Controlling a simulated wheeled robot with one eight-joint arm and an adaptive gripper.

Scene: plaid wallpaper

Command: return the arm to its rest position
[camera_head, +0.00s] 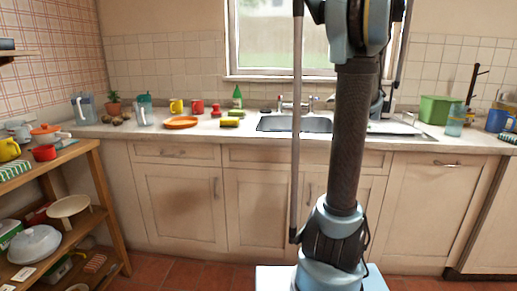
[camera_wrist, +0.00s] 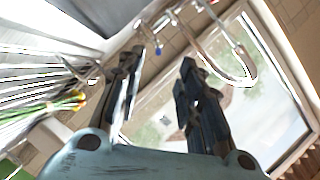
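My arm (camera_head: 348,135) rises in front of the counter and sink in the head view, and its upper joint runs to the top edge of the picture. My gripper is not seen clearly in the head view. In the wrist view my gripper (camera_wrist: 161,60) shows two dark fingers standing apart, with nothing held between them. The wrist view is tilted, with the window (camera_wrist: 262,118) behind the fingers.
The sink (camera_head: 280,124) lies behind my arm. A wooden shelf (camera_head: 108,215) stands at left.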

